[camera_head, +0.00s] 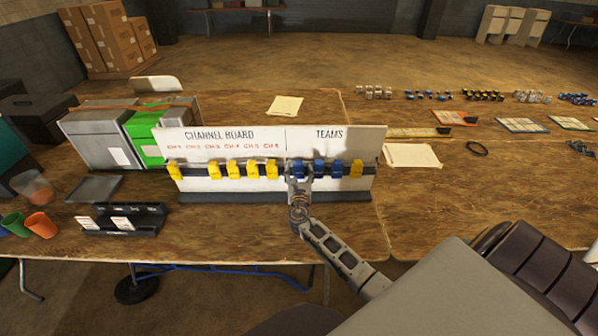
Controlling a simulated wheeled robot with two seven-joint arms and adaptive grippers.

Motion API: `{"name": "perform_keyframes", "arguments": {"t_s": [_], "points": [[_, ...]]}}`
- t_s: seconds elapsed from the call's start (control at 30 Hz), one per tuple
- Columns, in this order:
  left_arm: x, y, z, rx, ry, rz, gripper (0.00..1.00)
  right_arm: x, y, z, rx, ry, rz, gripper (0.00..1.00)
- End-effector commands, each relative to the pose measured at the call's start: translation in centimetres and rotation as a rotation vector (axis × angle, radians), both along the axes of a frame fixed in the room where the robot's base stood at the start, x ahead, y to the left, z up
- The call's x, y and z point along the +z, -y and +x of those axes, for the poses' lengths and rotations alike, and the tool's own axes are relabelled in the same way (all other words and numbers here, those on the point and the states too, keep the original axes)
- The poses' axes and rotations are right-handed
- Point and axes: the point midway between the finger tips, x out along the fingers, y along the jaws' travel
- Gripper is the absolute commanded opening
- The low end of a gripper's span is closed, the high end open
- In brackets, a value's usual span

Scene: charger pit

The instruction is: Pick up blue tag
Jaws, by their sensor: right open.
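The white channel board (230,149) stands on the wooden table, with a row of tags along its dark strip. Blue tags hang under TEAMS: a left one (297,167), a middle one (319,167) and a right one (337,168). My right gripper (299,180) is open in front of the left blue tag and partly covers it. I cannot tell whether the fingers touch it. My left gripper is out of view.
A black holder with white cards (120,220) and coloured cups (41,225) stand at the left front. Grey and green boxes (147,135) stand behind the board's left end. Paper (412,156) and several small parts lie to the right. The table front right of the board is clear.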

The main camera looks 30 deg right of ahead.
Motion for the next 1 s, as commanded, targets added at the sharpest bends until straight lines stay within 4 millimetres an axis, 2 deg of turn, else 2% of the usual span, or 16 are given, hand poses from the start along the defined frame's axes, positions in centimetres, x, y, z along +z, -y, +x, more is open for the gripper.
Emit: {"name": "perform_keyframes", "arguments": {"t_s": [0.07, 0.4, 0.97, 1.0], "points": [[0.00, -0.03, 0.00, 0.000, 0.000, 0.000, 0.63, 0.00, 0.00, -0.01, 0.000, 0.000, 0.000, 0.62], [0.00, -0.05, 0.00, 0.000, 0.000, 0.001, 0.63, -0.01, 0.00, -0.02, 0.000, 0.000, 0.000, 0.19], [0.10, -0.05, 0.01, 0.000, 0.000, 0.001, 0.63, 0.56, -0.32, -0.53, 0.000, 0.000, 0.000, 0.19], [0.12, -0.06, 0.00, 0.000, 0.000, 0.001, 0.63, 0.76, -0.43, -0.67, 0.000, 0.000, 0.000, 0.16]]}}
